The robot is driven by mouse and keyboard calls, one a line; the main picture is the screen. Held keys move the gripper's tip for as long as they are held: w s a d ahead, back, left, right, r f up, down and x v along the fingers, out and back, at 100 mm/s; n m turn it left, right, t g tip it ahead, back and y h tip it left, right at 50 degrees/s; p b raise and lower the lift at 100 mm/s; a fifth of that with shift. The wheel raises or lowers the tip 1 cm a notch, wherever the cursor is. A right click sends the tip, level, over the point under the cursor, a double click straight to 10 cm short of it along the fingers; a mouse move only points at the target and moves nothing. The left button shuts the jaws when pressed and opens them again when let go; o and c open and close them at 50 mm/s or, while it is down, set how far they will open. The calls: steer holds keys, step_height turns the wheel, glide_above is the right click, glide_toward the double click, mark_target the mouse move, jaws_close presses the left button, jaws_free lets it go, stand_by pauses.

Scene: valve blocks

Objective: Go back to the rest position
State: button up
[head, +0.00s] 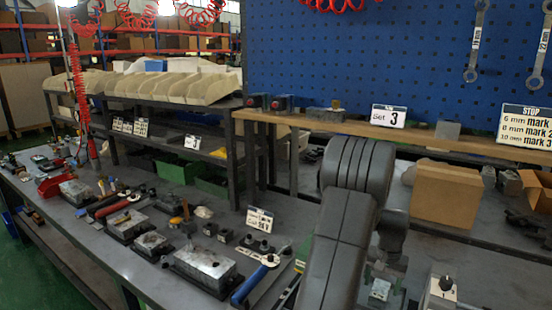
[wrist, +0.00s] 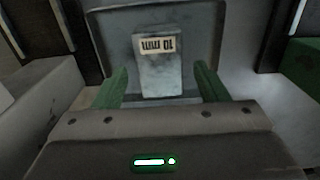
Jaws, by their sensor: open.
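My gripper (wrist: 162,80) is open in the wrist view, with its two green fingers apart. A grey block labelled "10 mm" (wrist: 158,72) shows between and beyond the fingertips, in front of a dark grey plate or holder (wrist: 110,40). I cannot tell whether the fingers touch the block; they do not look closed on it. In the head view my dark arm rises at the right of centre, and my gripper cannot be made out there.
A long bench (head: 85,238) on the left carries metal valve blocks (head: 205,266), a blue-handled wrench (head: 250,282) and small parts. A shelf with a "Set 3" sign (head: 388,116) runs below the blue pegboard (head: 340,60). A cardboard box (head: 445,195) stands right of my arm.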

steer(key=shift+s+a+r, duration=0.1)
steer(key=shift+r, duration=1.1)
steer(key=shift+f, duration=0.1)
